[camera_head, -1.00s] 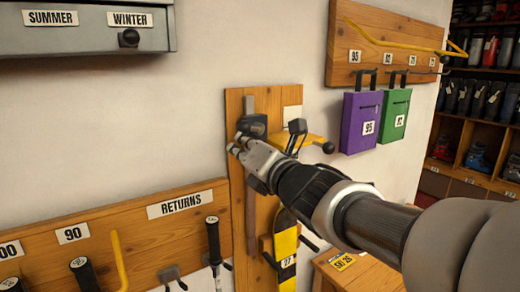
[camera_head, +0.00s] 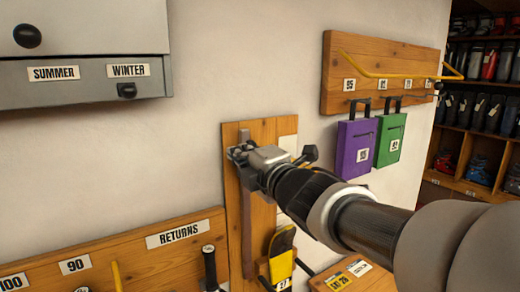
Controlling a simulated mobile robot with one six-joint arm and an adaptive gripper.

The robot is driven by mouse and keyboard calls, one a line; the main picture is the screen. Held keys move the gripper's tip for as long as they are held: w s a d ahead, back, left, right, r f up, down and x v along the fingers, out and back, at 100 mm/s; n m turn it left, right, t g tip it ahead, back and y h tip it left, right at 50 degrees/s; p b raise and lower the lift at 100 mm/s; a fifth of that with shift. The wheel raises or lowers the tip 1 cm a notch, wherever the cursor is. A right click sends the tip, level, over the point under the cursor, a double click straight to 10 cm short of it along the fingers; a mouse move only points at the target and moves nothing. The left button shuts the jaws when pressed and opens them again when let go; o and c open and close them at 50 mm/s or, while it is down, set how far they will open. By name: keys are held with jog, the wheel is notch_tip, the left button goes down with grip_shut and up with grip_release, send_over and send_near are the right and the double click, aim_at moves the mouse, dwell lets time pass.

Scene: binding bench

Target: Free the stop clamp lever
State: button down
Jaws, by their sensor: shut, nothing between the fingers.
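A wooden board (camera_head: 261,130) on the wall carries an upright metal rail (camera_head: 246,225). My gripper (camera_head: 238,154) is shut and empty at the upper part of this rail, where a dark clamp block showed earlier. The gripper now covers most of that place, so I cannot tell the block from the fingers or whether they touch. A dark knobbed part (camera_head: 310,153) shows just right of the gripper; its base is hidden behind the gripper, and I cannot tell whether it is the stop clamp lever.
A yellow ski (camera_head: 281,254) stands low on the board. Purple (camera_head: 355,147) and green (camera_head: 390,140) cases hang to the right below a yellow bar (camera_head: 400,73). A grey cabinet (camera_head: 85,90) is upper left; a RETURNS rack (camera_head: 190,225) is lower left.

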aim_at(251, 144)
jog(key=shift+w+d+r+m+p, duration=0.35)
jog(key=shift+d+r+m+p, duration=0.15)
jog(key=shift+m+p, duration=0.2)
jog(key=shift+w+d+r+m+p, duration=0.3)
jog(key=shift+d+r+m+p, duration=0.15)
jog(key=shift+m+p, duration=0.25)
